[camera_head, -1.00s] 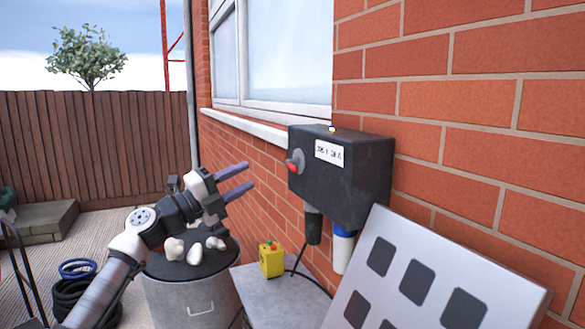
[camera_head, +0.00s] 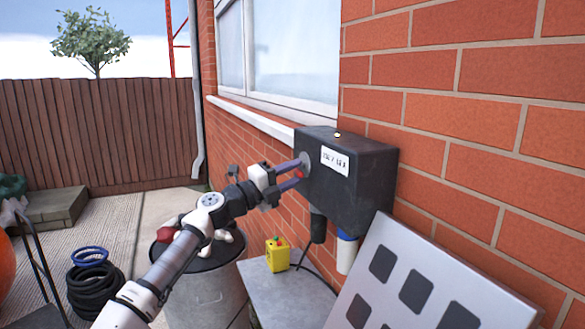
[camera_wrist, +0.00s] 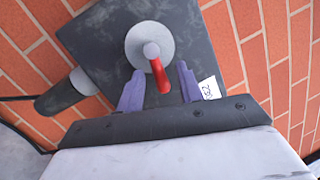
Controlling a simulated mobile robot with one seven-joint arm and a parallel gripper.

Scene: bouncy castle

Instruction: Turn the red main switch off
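The red main switch (camera_wrist: 159,74) is a red handle on a round grey disc (camera_wrist: 138,42), on the face of a black box (camera_head: 357,187) fixed to the brick wall. In the wrist view the handle points down and slightly right, between the two purple fingers. In the head view the red switch (camera_head: 300,174) shows at the box's left face. My gripper (camera_head: 301,172) is open, its fingertips at the switch, one on each side of the handle. A gap shows between handle and fingers; contact cannot be told.
A white label (camera_head: 335,162) is on the box. Below are a yellow control box (camera_head: 277,254) on a grey slab (camera_head: 291,289), a metal bin (camera_head: 203,291) and a white panel with dark squares (camera_head: 395,245). Coiled hoses (camera_head: 93,285) lie at left.

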